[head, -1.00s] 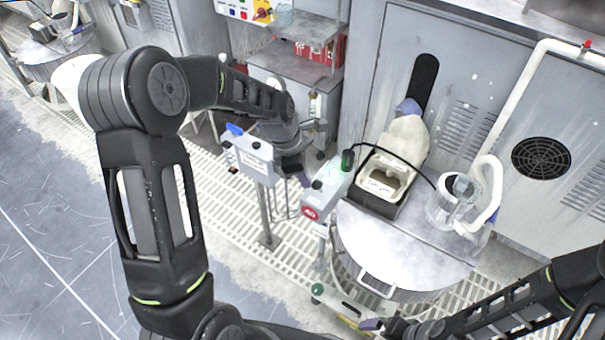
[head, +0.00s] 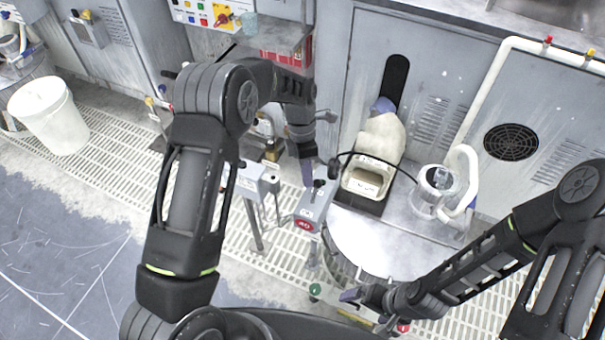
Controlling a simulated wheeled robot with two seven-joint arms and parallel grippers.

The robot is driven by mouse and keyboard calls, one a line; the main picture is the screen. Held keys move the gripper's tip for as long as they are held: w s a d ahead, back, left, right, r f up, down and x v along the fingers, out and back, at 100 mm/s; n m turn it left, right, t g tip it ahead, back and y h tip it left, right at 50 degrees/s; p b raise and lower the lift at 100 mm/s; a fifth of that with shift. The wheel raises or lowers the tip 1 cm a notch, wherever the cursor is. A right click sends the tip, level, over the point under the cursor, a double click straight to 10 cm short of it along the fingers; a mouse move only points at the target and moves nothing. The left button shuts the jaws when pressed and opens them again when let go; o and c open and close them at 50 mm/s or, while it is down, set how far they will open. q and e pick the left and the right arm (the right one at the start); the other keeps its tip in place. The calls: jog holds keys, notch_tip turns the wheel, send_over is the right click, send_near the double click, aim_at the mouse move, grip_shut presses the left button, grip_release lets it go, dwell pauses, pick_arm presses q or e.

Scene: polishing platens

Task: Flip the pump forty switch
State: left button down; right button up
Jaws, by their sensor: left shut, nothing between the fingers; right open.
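A small grey switch box (head: 313,208) with a red round label stands on a post beside the round platen (head: 365,245); the label's text is too small to read surely. A dark toggle (head: 319,184) sticks up from its top. My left gripper (head: 308,182) points down with its fingers shut and empty, right beside this toggle; I cannot tell whether they touch. A second grey box (head: 256,178) stands just left of it, partly behind my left arm. My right gripper (head: 366,305) is open and empty, low at the platen's near edge.
A tan bottle-like container (head: 382,140) sits in a tray behind the platen. A clear-topped cylinder (head: 436,180) with a white hose and black cable is to the right. A white bucket (head: 50,115) stands on the left floor grating.

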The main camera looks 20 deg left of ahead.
pick_arm(q)
jog(key=shift+a+r+p, duration=0.1)
jog(key=shift+r+p, duration=0.55)
jog(key=shift+r, duration=0.15)
jog(key=w+a+r+p, duration=0.1)
jog(key=w+a+r, duration=0.3)
jog(key=r, duration=0.5)
jog(key=shift+w+a, duration=0.25)
jog(key=shift+w, duration=0.6)
